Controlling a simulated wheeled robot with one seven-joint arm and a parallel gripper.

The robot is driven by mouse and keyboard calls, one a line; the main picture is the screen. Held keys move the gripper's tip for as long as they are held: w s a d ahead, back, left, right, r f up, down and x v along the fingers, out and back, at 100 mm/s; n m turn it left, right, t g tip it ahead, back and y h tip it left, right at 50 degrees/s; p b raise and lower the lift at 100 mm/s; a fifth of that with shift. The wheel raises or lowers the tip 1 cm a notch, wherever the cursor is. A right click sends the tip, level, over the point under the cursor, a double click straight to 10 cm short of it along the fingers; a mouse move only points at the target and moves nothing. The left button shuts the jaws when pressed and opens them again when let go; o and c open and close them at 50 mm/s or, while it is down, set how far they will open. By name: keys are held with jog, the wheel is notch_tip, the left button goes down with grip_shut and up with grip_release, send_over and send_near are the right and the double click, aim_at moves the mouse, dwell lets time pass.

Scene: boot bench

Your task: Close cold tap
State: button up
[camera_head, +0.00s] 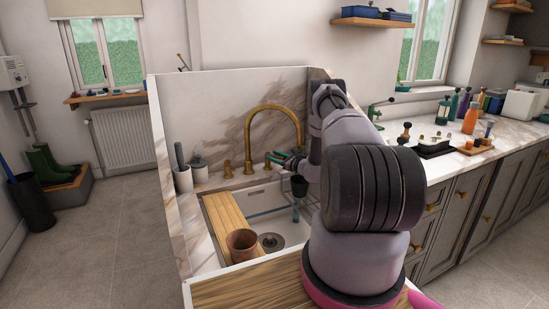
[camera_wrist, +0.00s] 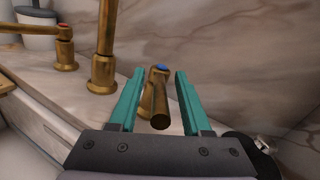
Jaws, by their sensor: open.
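The brass cold tap (camera_wrist: 158,98), with a blue dot on top, stands in the wrist view with its lever pointing towards the camera. My gripper (camera_wrist: 159,73) is open, its two teal fingers on either side of this tap, with visible gaps to both. In the head view my gripper (camera_head: 284,157) is at the back right of the sink, and the cold tap is mostly hidden behind it. The brass spout (camera_wrist: 104,55) rises left of the cold tap. The other tap (camera_wrist: 65,47), with a red dot, has its lever turned left.
The white sink (camera_head: 262,195) holds a wooden board (camera_head: 226,222) across its left side, with a terracotta pot (camera_head: 241,244) on it. A marble backsplash (camera_head: 215,110) stands close behind the taps. Grey containers (camera_head: 183,178) stand at the counter's left.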

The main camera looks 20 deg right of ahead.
grip_shut()
dwell(1.3)
